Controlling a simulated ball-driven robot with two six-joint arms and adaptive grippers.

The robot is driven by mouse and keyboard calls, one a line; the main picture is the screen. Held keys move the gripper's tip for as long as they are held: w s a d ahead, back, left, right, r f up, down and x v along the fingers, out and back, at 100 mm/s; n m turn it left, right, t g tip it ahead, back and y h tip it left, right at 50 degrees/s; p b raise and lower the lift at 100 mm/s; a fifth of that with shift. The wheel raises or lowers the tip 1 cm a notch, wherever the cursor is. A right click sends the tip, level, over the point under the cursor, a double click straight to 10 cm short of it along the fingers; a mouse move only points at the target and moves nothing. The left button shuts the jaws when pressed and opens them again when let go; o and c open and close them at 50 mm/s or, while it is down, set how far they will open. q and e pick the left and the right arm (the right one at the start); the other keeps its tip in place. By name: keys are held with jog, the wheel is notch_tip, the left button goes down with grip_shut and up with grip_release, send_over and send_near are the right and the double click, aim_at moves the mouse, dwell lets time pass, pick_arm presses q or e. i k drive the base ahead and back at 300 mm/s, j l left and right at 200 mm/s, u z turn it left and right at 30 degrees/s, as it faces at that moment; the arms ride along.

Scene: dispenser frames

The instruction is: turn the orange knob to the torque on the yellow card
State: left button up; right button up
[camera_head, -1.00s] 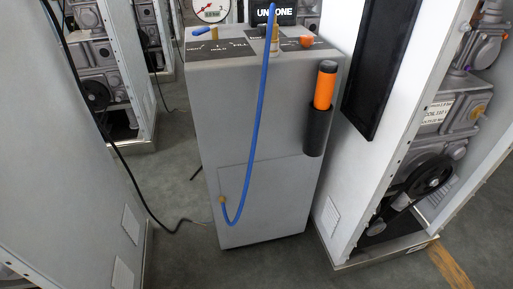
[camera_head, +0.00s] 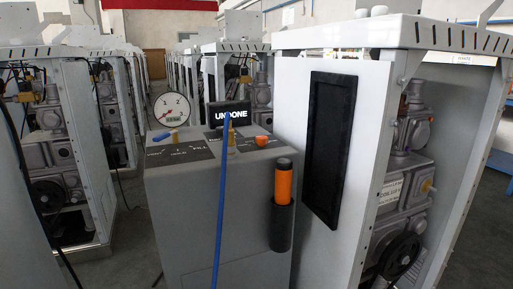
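A small orange knob (camera_head: 262,141) sits on the dark top panel of a grey console (camera_head: 215,215), at its right side. An orange cylinder (camera_head: 283,180), perhaps a tool handle, stands upright in a black holder (camera_head: 281,228) on the console's right front edge. I see no card that is clearly yellow. A pale label (camera_head: 390,191) with print too small to read is on the machinery inside the right cabinet. Neither of my grippers is in view.
A blue hose (camera_head: 221,200) hangs down the console's front and partly covers a black display (camera_head: 239,116) reading "UNDONE". A round gauge (camera_head: 172,110) and a small blue lever (camera_head: 161,137) are at the left. White cabinets (camera_head: 340,75) flank the console. Grey floor shows on the right.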

aim_at(262, 140)
jog(key=k+u, duration=0.15)
jog(key=u, duration=2)
jog(key=z, duration=1.95)
jog(key=i+j+u, duration=0.15)
jog(key=i, duration=0.3)
jog(key=i+j+u, duration=0.15)
jog(key=i, duration=0.3)
